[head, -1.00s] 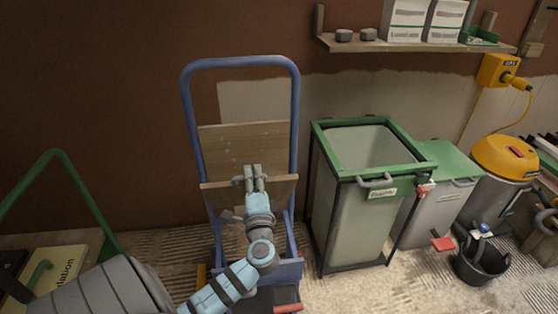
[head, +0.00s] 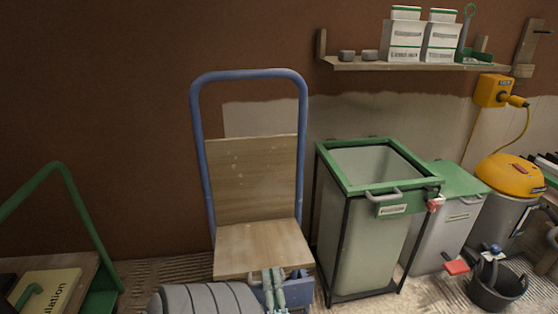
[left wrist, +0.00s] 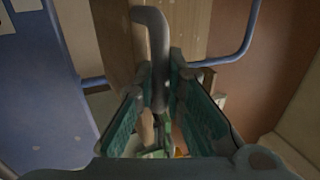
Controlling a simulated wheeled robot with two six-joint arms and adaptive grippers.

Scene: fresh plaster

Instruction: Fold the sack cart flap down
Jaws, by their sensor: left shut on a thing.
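The blue-framed sack cart (head: 303,140) stands upright against the wall. Its wooden flap (head: 262,243) is tilted forward and down, close to flat, below the fixed wooden back panel (head: 252,170). My left gripper (head: 272,278) is at the flap's front edge. In the left wrist view my left gripper (left wrist: 160,90) is shut on a bent grey handle (left wrist: 152,30) between its green-lined fingers. The handle is hidden in the head view. My right gripper is not in view.
A green-rimmed bin (head: 350,185) stands close to the right of the cart. A shelf (head: 400,66) with boxes is above it. A green-framed trolley (head: 75,205) is at the left. A black bucket (head: 497,290) is at the lower right.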

